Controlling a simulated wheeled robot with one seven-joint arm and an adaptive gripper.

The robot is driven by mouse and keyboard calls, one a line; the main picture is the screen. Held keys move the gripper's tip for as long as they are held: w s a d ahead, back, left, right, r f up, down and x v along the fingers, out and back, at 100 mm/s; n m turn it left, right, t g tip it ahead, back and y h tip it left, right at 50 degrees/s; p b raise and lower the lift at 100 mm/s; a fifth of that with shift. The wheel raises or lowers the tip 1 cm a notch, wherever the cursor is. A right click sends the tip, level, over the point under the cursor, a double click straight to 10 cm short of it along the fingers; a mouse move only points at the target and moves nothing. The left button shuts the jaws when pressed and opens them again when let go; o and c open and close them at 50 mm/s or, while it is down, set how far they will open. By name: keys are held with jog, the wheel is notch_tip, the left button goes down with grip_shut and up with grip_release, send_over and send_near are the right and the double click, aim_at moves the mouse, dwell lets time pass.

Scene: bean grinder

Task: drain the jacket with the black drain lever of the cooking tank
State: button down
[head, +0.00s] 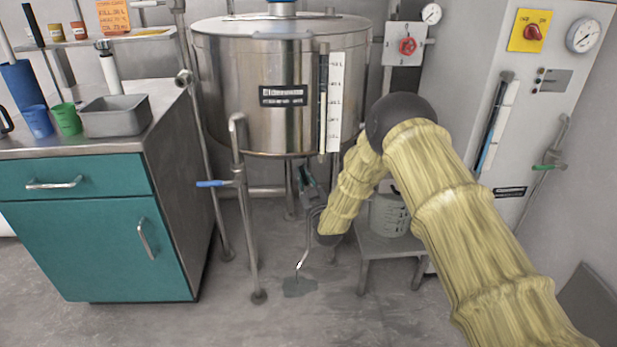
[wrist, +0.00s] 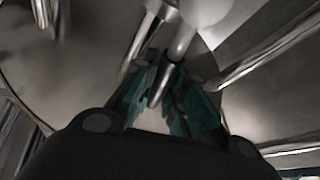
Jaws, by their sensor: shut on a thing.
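The steel cooking tank (head: 225,95) stands on legs in the middle of the head view. My gripper (head: 308,180) is under the tank, below its bottom edge. In the wrist view its teal-lined fingers (wrist: 166,100) are closed around a slim rod-like handle, which I take to be the drain lever (wrist: 161,86). In the head view the lever is not distinct from the gripper.
A blue-handled valve (head: 212,183) sits on a standpipe left of my gripper. A low metal stand (head: 385,245) with a grey measuring jug (head: 388,216) is close on the right. A teal cabinet (head: 85,240) stands left. The floor in front is clear.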

dwell(0.4)
jog(key=c, duration=1.4)
grip_release()
jog(key=shift+c, duration=0.2)
jog(key=v, duration=1.2)
jog(key=shift+d, duration=0.1)
